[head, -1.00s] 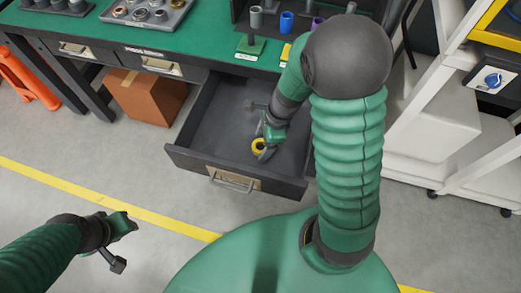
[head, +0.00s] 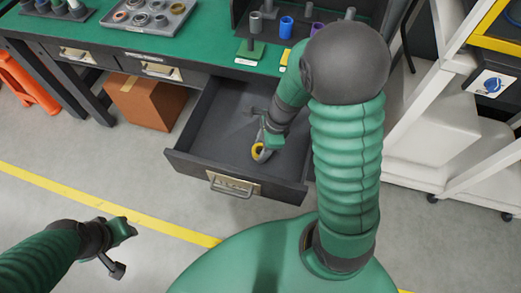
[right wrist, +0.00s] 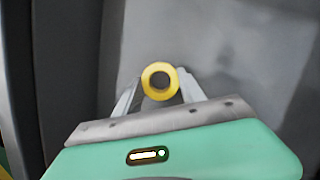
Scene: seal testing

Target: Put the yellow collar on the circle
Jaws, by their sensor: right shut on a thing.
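The yellow collar (head: 257,151) is a small ring between the fingertips of my right gripper (head: 262,151), inside the open drawer (head: 212,123). In the right wrist view the collar (right wrist: 160,81) sits at the tips of the two fingers, its hole facing the camera. My right gripper (right wrist: 158,92) is shut on it. I cannot tell whether the collar touches the drawer floor. My left gripper (head: 125,229) hangs empty over the floor at the lower left; its jaw opening is too small to judge. I cannot make out a circle.
The green bench top (head: 190,55) lies behind the drawer. On it are a grey tray (head: 150,17) with several rings, a green stand (head: 251,48) with a grey post, and a blue cylinder (head: 286,26). A white rack (head: 440,110) stands at right.

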